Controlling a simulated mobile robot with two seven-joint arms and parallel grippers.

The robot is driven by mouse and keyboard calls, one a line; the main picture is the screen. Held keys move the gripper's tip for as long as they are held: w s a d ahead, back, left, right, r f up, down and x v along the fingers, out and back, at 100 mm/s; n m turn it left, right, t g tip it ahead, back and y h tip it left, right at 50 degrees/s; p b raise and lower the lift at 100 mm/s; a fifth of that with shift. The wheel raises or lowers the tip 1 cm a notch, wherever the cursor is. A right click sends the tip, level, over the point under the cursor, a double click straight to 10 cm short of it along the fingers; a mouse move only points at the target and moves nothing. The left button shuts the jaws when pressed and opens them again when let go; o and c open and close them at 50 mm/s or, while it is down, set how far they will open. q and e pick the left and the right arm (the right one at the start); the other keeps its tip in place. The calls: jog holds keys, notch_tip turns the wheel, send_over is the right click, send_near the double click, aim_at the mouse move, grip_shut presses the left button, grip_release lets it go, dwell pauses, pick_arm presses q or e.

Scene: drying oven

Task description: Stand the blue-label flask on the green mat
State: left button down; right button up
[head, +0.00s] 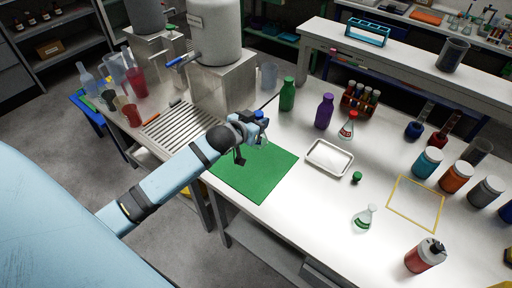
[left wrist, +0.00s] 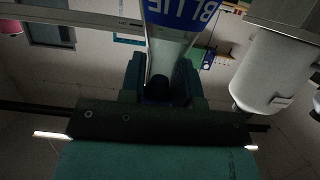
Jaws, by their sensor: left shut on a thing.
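My left gripper (head: 254,132) is shut on the blue-label flask (head: 261,115), over the back part of the green mat (head: 254,172). The flask's blue cap shows in the head view; the arm and fingers hide much of its body. In the left wrist view, the flask (left wrist: 170,50) is between my left fingers (left wrist: 160,85), and its blue label reads "BLUE" upside down. I cannot tell whether its base touches the mat. The mat lies flat on the white bench, partly covered by my arm. My right gripper is not in view.
A metal drain rack (head: 178,127) and a large tank (head: 215,38) stand left of and behind the mat. A green bottle (head: 287,95), purple bottle (head: 325,112), red-capped flask (head: 348,127) and white tray (head: 329,158) stand to the right. The mat's front part is clear.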

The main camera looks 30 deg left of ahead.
pick_arm(q)
notch_tip(320, 180, down, 12)
jog(key=shift+w+f, duration=0.1)
jog(key=shift+f, duration=0.05)
dwell(0.3)
jog(key=shift+f, duration=0.2)
jog(key=c, duration=0.8)
grip_release()
jog(key=shift+c, duration=0.2)
jog(key=shift+r, duration=0.2)
jog(key=v, duration=1.1)
jog(key=s+d+f+m+g+h, duration=0.1)
jog(key=s+d+f, duration=0.4)
jog(key=s+d, duration=0.2)
jog(key=s+d+f+m+g+h, duration=0.1)
jog(key=s+d+f, duration=0.3)
jog(key=s+d, duration=0.4)
jog(key=shift+s+f+g, duration=0.4)
jog(key=shift+s+g, duration=0.2)
jog(key=shift+g, duration=0.2)
